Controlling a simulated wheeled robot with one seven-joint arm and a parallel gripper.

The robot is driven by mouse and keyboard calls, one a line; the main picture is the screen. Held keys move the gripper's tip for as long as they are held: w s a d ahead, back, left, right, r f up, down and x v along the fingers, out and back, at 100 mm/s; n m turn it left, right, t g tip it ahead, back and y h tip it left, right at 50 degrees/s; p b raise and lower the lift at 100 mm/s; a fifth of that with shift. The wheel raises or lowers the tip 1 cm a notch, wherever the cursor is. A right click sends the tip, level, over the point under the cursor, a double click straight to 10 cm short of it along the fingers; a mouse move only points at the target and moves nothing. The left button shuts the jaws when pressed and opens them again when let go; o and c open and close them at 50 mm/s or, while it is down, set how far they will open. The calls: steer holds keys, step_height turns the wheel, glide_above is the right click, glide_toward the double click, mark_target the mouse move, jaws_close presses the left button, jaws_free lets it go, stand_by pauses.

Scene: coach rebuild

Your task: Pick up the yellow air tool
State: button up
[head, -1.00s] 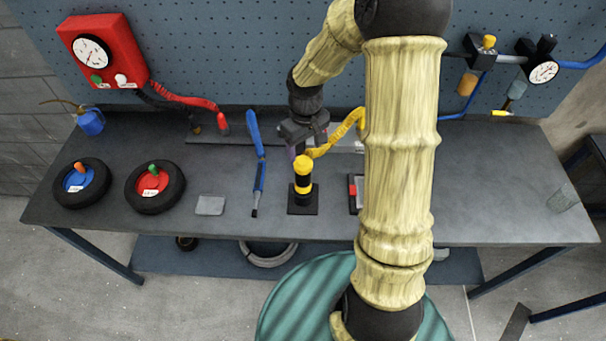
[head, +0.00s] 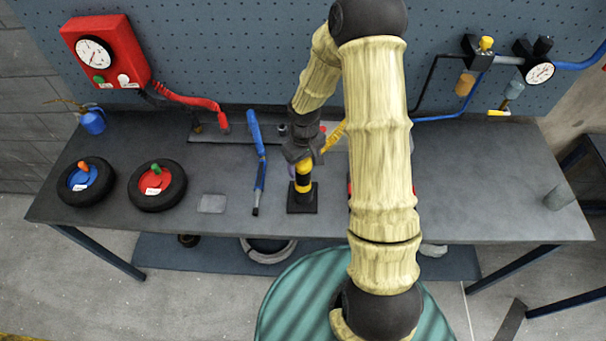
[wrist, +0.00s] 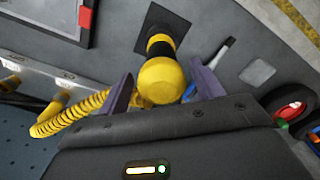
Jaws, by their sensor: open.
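The yellow air tool (head: 303,186) is a yellow and black cylinder standing upright on a square black base (head: 302,203) near the middle of the bench. A yellow coiled hose (wrist: 70,113) shows behind it. My gripper (head: 305,160) is at the tool's upper part and hides its top in the head view. In the wrist view my gripper (wrist: 162,90) is open, with one purple finger on each side of the tool's rounded yellow end (wrist: 162,80). I cannot tell whether either finger touches it.
A blue-handled tool (head: 258,165) lies just left of the air tool. Two small wheels (head: 157,186) and a grey pad (head: 212,203) are farther left. A red gauge box (head: 105,55) hangs on the pegboard. A clear cup (head: 557,197) stands at right; the bench around it is clear.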

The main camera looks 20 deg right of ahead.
steer(key=shift+w+a+f+p, duration=0.15)
steer(key=shift+f+p, duration=0.6)
steer(key=shift+f, duration=1.25)
steer(key=shift+r, duration=0.1)
steer(key=c, duration=1.2)
steer(key=shift+c, duration=0.2)
step_height(320, 180, up, 10)
steer(key=b, duration=0.3)
steer(key=shift+r, duration=0.1)
